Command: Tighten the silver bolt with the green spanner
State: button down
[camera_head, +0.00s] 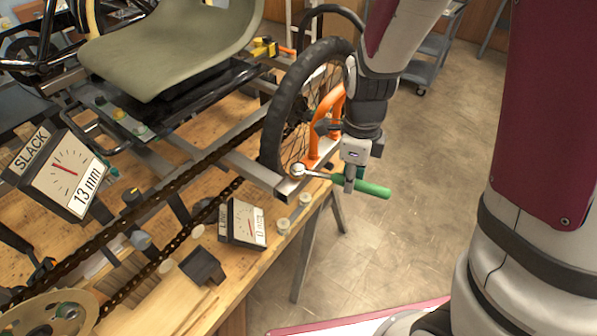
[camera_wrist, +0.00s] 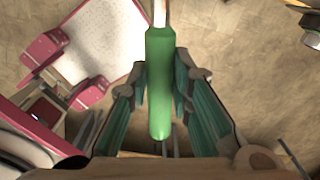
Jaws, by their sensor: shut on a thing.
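The green spanner has a green handle (camera_head: 372,188) and a silver shaft that ends in a ring-shaped head. The head sits at the end of the grey frame tube beside the wheel. The silver bolt (camera_head: 297,170) appears to be inside or under that head; I cannot tell how well it is seated. My gripper (camera_head: 352,182) is shut on the handle, which sticks out to the right past the fingers. In the wrist view the green handle (camera_wrist: 160,110) lies between the two fingers, with the silver shaft running up out of the picture.
An orange bracket (camera_head: 313,151) and the black wheel (camera_head: 272,130) stand close behind the spanner. A gauge marked SLACK (camera_head: 67,172) reads 13 mm. The floor right of the bench is open.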

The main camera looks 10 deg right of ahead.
jog(key=shift+s+a+m+p, duration=1.25)
jog(key=shift+m+p, duration=0.35)
jog(key=shift+p, duration=0.3)
dwell(2.0)
jog(key=shift+s+a+m+p, duration=0.15)
jog(key=shift+s+a+m, duration=0.35)
jog(key=shift+a+m, duration=0.25)
jog(key=shift+s+a+m+p, duration=0.15)
jog(key=shift+s+a+m, duration=0.4)
jog(key=shift+m, duration=0.3)
dwell(1.2)
jog(key=shift+w+d+n, duration=0.5)
jog(key=shift+d+n, duration=0.15)
jog(key=shift+n, duration=0.15)
dwell(0.5)
